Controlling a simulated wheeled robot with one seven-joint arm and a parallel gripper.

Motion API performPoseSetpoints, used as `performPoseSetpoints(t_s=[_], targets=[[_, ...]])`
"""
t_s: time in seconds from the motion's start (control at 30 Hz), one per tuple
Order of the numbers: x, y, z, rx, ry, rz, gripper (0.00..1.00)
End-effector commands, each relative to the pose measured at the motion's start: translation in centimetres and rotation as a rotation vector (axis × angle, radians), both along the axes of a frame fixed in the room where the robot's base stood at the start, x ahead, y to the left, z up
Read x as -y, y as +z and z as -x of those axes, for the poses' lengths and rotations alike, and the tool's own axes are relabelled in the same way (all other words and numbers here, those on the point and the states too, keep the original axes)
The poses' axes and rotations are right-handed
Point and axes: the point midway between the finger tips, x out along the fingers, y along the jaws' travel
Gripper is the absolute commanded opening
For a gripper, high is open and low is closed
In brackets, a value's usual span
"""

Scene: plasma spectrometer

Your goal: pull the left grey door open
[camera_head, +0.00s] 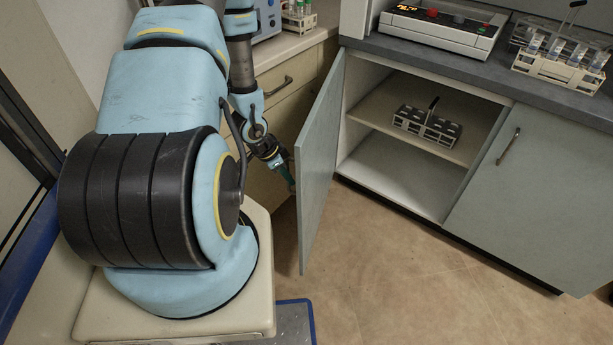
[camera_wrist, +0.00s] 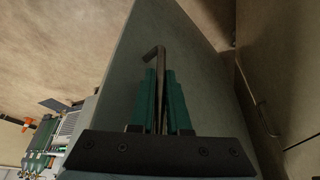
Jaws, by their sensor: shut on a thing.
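The left grey door (camera_head: 318,165) stands wide open, swung out from the cabinet toward my arm. In the wrist view the door (camera_wrist: 195,60) fills the middle, with its metal bar handle (camera_wrist: 155,54) between my fingers. My gripper (camera_wrist: 158,85), with green fingers, is shut on this handle. In the head view my gripper (camera_head: 288,178) is at the door's outer face, and the handle is hidden there. The cabinet interior (camera_head: 390,185) is exposed.
A tube rack (camera_head: 427,127) sits on the inner shelf. The right grey door (camera_head: 540,185) is shut. A white instrument (camera_head: 436,30) and another rack (camera_head: 560,58) stand on the worktop. Beige drawers (camera_head: 285,100) are close behind my gripper. The floor before the cabinet is clear.

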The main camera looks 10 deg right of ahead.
Motion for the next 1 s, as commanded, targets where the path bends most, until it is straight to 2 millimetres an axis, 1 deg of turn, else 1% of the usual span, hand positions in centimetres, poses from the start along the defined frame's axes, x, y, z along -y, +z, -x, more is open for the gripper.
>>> performPoseSetpoints(t_s=[0.03, 0.2, 0.67, 0.7, 0.93, 1.0], targets=[[-0.6, 0.2, -0.3, 0.000, 0.003, 0.001, 0.00], [-1.6, 0.1, -0.8, 0.000, 0.002, 0.000, 0.00], [-1.8, 0.0, -1.0, 0.002, 0.002, 0.001, 0.00], [-1.8, 0.0, -1.0, 0.002, 0.002, 0.001, 0.18], [-1.8, 0.0, -1.0, 0.001, 0.001, 0.001, 0.44], [-1.8, 0.0, -1.0, 0.001, 0.001, 0.001, 0.45]])
